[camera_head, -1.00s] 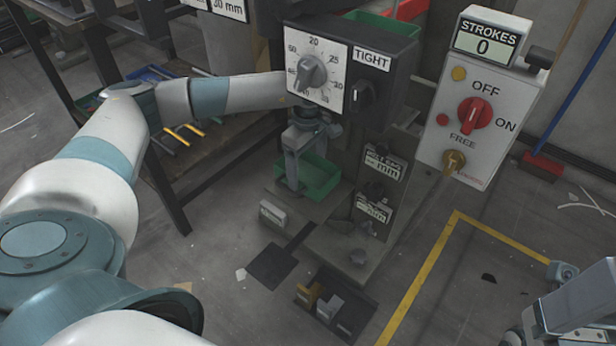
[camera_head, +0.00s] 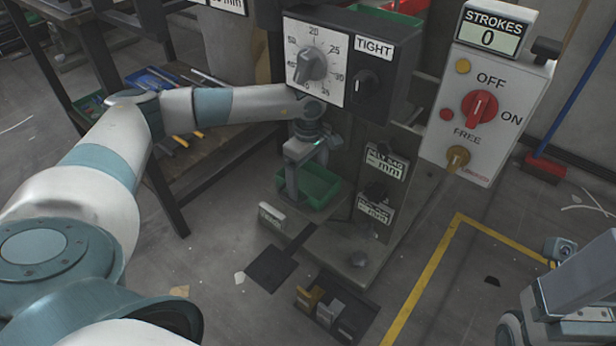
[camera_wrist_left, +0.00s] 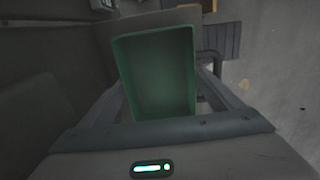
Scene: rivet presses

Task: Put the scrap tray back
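The scrap tray is a green open box (camera_head: 322,190) at the foot of the press, below the dial box. My left gripper (camera_head: 294,180) reaches down from above, at the tray's left side, and appears shut on it. In the left wrist view the tray (camera_wrist_left: 157,75) lies between the fingers, its inside looking empty. The exact finger contact is hidden, and I cannot tell if the tray touches the press base (camera_head: 345,250). Part of my right arm (camera_head: 565,300) shows at the lower right; its fingertips are not clear.
The dial box (camera_head: 350,65) hangs close above my left wrist. A control box (camera_head: 485,95) stands to the right. A tool bench (camera_head: 190,135) is at left.

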